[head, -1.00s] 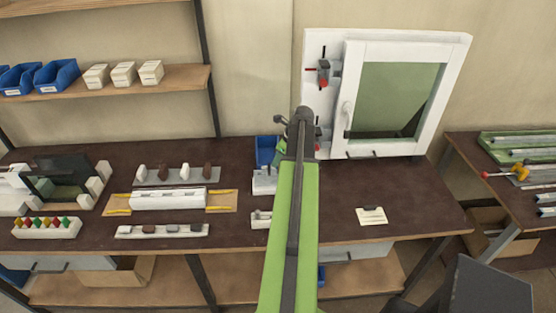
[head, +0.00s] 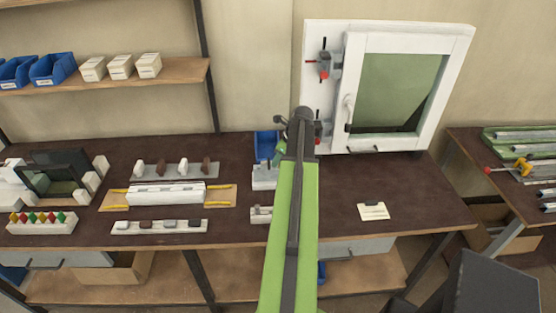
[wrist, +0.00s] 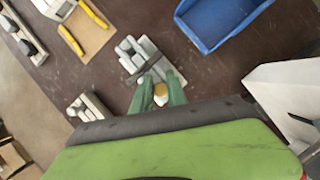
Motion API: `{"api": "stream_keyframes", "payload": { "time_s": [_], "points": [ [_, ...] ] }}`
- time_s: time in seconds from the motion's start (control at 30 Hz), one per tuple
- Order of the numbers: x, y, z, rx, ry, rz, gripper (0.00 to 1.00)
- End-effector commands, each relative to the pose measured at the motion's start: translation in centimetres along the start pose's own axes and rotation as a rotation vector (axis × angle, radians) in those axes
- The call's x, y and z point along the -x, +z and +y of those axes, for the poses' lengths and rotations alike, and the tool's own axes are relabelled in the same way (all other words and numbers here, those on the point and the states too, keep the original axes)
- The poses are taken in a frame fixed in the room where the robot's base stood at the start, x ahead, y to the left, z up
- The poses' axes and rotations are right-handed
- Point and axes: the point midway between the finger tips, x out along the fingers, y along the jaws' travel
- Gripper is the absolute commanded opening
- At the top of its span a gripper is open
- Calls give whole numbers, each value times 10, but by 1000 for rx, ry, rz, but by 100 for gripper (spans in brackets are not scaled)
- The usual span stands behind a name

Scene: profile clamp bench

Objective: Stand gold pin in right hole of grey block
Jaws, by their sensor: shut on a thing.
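My gripper (wrist: 158,92) has green fingers and is shut on the gold pin (wrist: 161,96). The pin shows end-on as a small yellow-and-white round between the fingers in the wrist view. The grey block (wrist: 147,58) lies just beyond the fingertips in that view, with light raised pieces on its left part. The fingers overlap its near right edge. I cannot make out its right hole or tell whether the pin touches the block. In the head view the grey block (head: 263,181) stands left of my arm, partly hidden, with my gripper (head: 278,155) just above it.
A blue bin (head: 265,143) stands behind the block. A smaller grey holder (head: 260,212) is in front of it. A white window frame (head: 340,90) with red clamps stands at the back right. The bench right of my arm is mostly clear, with a white card (head: 373,211).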

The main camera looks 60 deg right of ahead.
Motion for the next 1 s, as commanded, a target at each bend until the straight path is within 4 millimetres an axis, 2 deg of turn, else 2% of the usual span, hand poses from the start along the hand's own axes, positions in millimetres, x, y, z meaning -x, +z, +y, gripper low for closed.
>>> {"api": "stream_keyframes", "payload": {
  "time_s": [0.3,0.33,0.5,1.0],
  "points": [
    [-4,-2,0,0,0,0,0],
    [-4,-2,0,0,0,0,22],
    [-4,-1,0,0,0,0,43],
    [-5,-1,2,1,4,-1,43]
  ]
}}
